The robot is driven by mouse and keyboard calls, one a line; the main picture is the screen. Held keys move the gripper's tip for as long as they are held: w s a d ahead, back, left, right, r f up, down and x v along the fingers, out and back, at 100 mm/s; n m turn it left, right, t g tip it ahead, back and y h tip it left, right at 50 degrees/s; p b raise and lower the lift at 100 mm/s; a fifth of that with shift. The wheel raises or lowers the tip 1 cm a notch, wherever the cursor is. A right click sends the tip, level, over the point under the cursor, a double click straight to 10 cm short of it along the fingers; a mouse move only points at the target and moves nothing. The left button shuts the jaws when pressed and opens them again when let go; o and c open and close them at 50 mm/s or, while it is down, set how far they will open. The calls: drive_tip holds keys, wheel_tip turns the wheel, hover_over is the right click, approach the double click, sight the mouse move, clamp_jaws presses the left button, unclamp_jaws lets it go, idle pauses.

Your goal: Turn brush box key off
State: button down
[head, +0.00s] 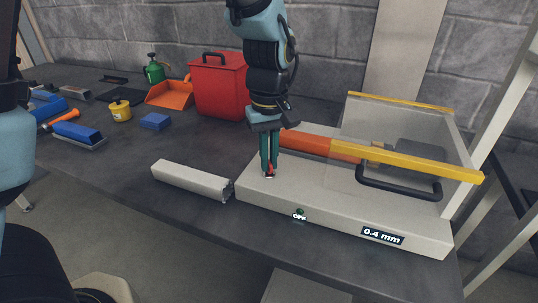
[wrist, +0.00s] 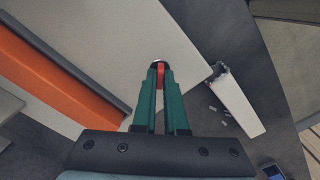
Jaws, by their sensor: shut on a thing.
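The red key (wrist: 160,70) sits on the top of the pale grey box (head: 310,204), near its left end. My gripper (head: 268,174) points down at the key, and its green fingers are shut on it. In the wrist view my gripper (wrist: 160,66) hides most of the key, so its turn angle is hard to tell. On the box front a small dark green spot sits above a label (head: 300,216) that seems to read OFF. A display (head: 382,236) on the front reads 0.4 mm.
An orange and yellow bar (head: 400,160), a clear guard and a black handle (head: 398,188) stand right of my gripper. A pale open-ended channel (head: 192,180) lies left, with small bits near it. A red bin (head: 218,88) and orange dustpan (head: 168,94) stand behind.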

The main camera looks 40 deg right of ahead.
drive_tip(key=m, duration=0.4)
drive_tip(key=shift+m+p, duration=0.3)
drive_tip(key=shift+m, duration=1.9)
drive_tip(key=c, duration=1)
unclamp_jaws()
drive_tip(key=shift+o, duration=0.2)
wheel_tip(320, 180, up, 11)
drive_tip(key=b, duration=0.1)
